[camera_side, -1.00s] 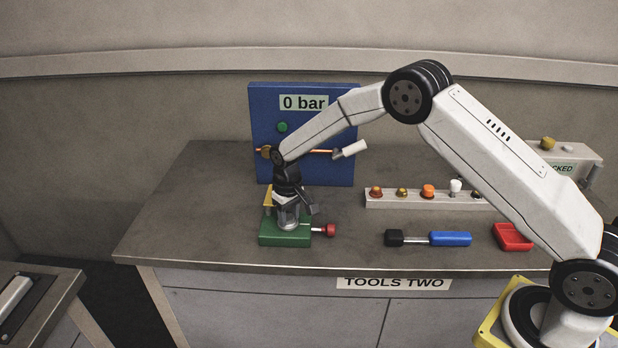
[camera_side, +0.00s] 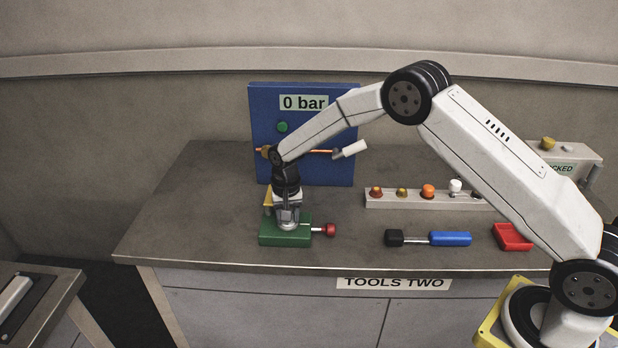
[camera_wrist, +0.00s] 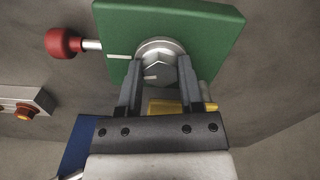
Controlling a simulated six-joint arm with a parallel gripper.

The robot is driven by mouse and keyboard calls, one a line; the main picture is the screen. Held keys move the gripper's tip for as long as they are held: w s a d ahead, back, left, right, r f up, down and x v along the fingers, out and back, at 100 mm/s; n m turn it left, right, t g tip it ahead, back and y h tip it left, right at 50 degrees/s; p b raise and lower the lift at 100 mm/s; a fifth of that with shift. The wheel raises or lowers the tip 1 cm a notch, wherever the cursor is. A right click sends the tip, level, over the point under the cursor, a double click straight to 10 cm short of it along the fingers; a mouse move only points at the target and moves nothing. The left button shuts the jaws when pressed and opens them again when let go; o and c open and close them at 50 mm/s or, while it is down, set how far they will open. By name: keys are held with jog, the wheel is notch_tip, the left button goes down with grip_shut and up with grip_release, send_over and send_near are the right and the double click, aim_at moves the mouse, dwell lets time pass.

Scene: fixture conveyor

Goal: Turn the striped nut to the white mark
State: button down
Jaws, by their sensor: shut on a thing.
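The green fixture block (camera_side: 270,238) sits on the bench under my gripper (camera_side: 288,222). In the wrist view the green block (camera_wrist: 210,22) carries a grey metal nut (camera_wrist: 158,62) inside a round collar. My gripper (camera_wrist: 159,70) is shut on the nut, one finger on each side. A short white stripe (camera_wrist: 150,77) shows on the nut near the left finger. The white mark (camera_wrist: 118,57) is a line on the block, left of the collar. The stripe and the mark are apart and not in line. In the side view my gripper hides the nut.
A red-knobbed pin (camera_side: 329,230) sticks out of the block's right side. A blue panel (camera_side: 340,172) reading "0 bar" with a white-handled lever (camera_side: 350,149) stands behind. A blue-handled tool (camera_side: 450,239), a red tray (camera_side: 512,237) and a rail of knobs (camera_side: 378,202) lie to the right.

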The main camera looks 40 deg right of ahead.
jog(key=shift+m, duration=1.2)
jog(key=shift+w, duration=0.1)
jog(key=shift+c, duration=1.2)
grip_release()
jog(key=shift+r, duration=0.15)
jog(key=shift+r, duration=3.8)
